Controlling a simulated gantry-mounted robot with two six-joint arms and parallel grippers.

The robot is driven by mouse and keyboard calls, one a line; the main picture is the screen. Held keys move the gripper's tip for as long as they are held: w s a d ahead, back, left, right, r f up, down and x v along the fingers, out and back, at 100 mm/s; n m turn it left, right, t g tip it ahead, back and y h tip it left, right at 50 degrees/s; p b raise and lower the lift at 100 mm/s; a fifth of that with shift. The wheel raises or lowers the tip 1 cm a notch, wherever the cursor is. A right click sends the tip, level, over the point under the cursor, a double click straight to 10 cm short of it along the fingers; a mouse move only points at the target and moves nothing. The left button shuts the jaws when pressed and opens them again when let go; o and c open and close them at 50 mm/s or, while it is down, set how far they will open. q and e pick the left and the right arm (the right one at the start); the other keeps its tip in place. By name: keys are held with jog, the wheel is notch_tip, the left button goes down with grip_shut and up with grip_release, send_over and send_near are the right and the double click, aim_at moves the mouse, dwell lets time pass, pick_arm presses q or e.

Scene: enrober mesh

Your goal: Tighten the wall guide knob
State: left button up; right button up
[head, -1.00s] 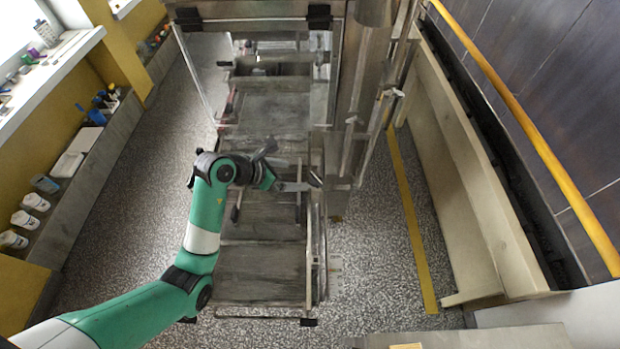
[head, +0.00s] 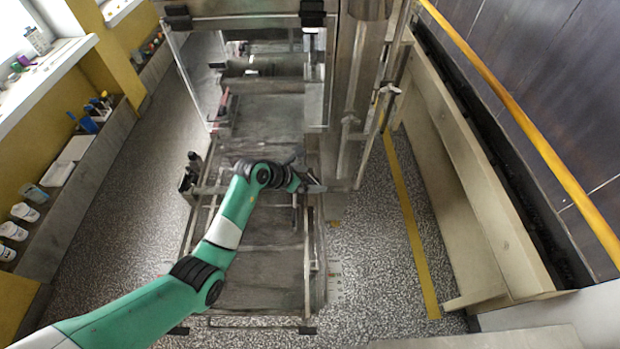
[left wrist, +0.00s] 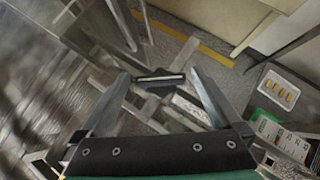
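My left gripper (head: 314,187) is over the right side rail of the conveyor. In the left wrist view its two fingers (left wrist: 158,72) are spread wide. A dark, bar-like piece that looks like the wall guide knob (left wrist: 160,79) shows between the fingertips, with a gap on both sides. I cannot tell how far beyond the tips it lies. In the head view the knob is hidden or too small to make out by the gripper. The mesh conveyor (head: 262,275) runs under my left arm. My right gripper is not in view.
A steel frame with upright posts (head: 352,120) stands just right of and beyond the gripper. A hooded section (head: 265,45) is at the far end. A beige bench (head: 470,190) runs along the right.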

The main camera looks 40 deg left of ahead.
pick_arm(q)
jog(key=c, duration=1.1)
jog(key=shift+c, duration=0.2)
jog(key=shift+m+h, duration=0.3)
jog(key=shift+a+m+h, duration=0.15)
jog(key=shift+m+h, duration=0.55)
jog(key=shift+m, duration=0.2)
jog(key=shift+w+f+m+g+h+b, duration=0.1)
jog(key=shift+f+m+g+h+b, duration=0.05)
jog(key=shift+m+g+h+b, duration=0.45)
jog(key=m+b, duration=0.1)
jog(key=b, duration=0.1)
jog(key=m+h+b, duration=0.1)
jog(key=b, duration=0.1)
jog(key=shift+a+f+m+g, duration=0.15)
jog(key=shift+m+g, duration=0.25)
jog(key=shift+r+m+g+h+b, duration=0.3)
jog(key=shift+m+h+b, duration=0.3)
jog(key=shift+b, duration=0.45)
